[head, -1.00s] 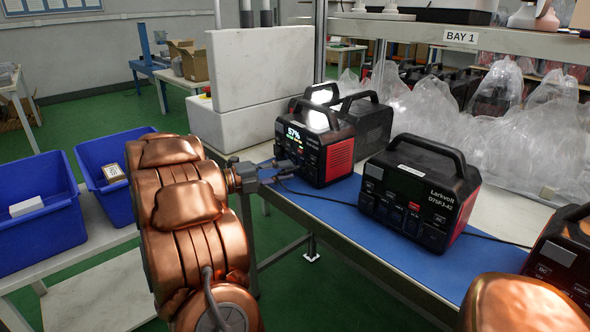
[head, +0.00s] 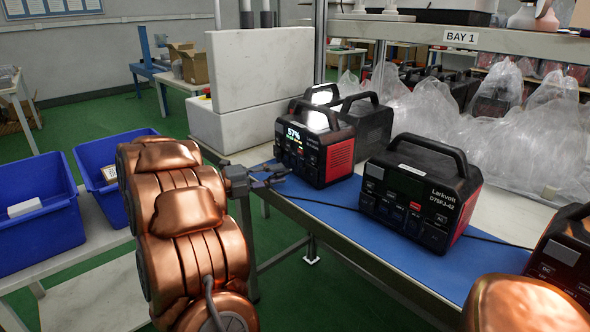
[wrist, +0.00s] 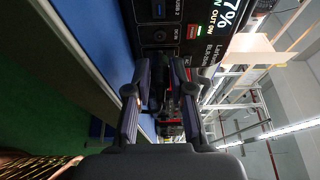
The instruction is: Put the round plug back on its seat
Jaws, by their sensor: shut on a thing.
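The black power station (head: 315,150) with red side and lit 57% display stands at the back left of the blue mat. Its front face (wrist: 195,30) fills the top of the wrist view, with a USB port, a round socket (wrist: 160,36) and a red switch. My gripper (head: 284,175) is just left of and below that face, over the mat's edge. In the wrist view my gripper (wrist: 159,70) is shut on a dark thing (wrist: 158,88), probably the round plug; its shape is unclear. Which opening is its seat cannot be told.
A second power station (head: 415,195) stands to the right on the blue mat (head: 390,245), with a black cable (head: 335,206) on the mat between. Another dark unit stands behind. Blue bins (head: 40,215) are at the left. Bagged units (head: 480,130) line the back.

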